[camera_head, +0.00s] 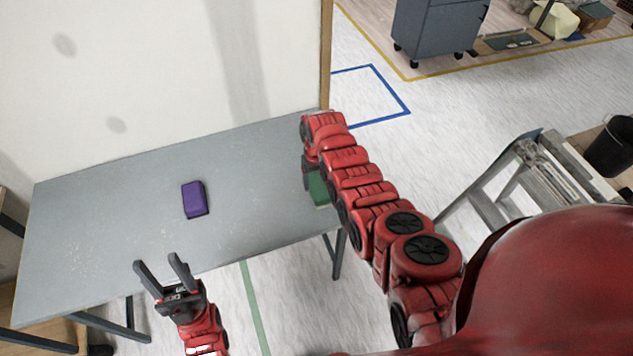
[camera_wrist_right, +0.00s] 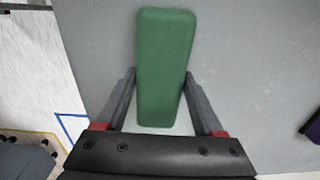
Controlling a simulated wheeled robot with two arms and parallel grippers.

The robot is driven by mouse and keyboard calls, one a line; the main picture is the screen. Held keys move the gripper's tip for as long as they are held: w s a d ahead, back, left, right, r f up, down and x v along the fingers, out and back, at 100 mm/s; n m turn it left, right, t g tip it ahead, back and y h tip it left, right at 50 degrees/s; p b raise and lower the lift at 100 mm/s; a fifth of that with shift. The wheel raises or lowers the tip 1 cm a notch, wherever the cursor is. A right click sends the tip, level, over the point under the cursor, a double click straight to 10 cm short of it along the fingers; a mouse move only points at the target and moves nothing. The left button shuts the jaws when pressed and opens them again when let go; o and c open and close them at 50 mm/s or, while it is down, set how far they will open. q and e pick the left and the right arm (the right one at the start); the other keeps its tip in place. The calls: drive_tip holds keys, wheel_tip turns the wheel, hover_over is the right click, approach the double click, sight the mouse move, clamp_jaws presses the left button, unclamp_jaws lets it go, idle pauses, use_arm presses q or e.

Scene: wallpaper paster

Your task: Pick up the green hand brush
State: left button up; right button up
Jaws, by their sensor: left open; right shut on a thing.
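The green hand brush (camera_head: 318,188) is at the right end of the grey table (camera_head: 130,165), partly hidden by my right arm in the head view. In the right wrist view the brush (camera_wrist_right: 165,62) is a long green block between the two fingers. My right gripper (camera_wrist_right: 160,85) is shut on it, one finger along each side. I cannot tell whether the brush is lifted off the table.
A purple block (camera_head: 194,199) lies on the middle of the table; its edge shows in the right wrist view (camera_wrist_right: 311,127). A white panel (camera_head: 170,70) stands behind the table. A stepladder (camera_head: 520,170) and black bucket (camera_head: 610,148) stand at the right.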

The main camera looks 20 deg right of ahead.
sight(320, 187)
drive_tip(key=shift+w+r, duration=0.1)
drive_tip(key=shift+r, duration=0.3)
drive_tip(key=shift+r+b, duration=0.8)
drive_tip(key=shift+r, duration=0.1)
drive_tip(key=s, duration=0.2)
drive_tip(key=shift+s+r+b, duration=0.3)
drive_tip(key=shift+s+r, duration=0.05)
drive_tip(key=shift+s, duration=0.05)
drive_tip(key=s+r+p, duration=0.1)
drive_tip(key=s+p, duration=0.8)
drive_tip(key=s, duration=0.4)
drive_tip(key=shift+s+d+r+p, duration=0.2)
drive_tip(key=shift+d+r+p, duration=0.1)
drive_tip(key=shift+p, duration=0.1)
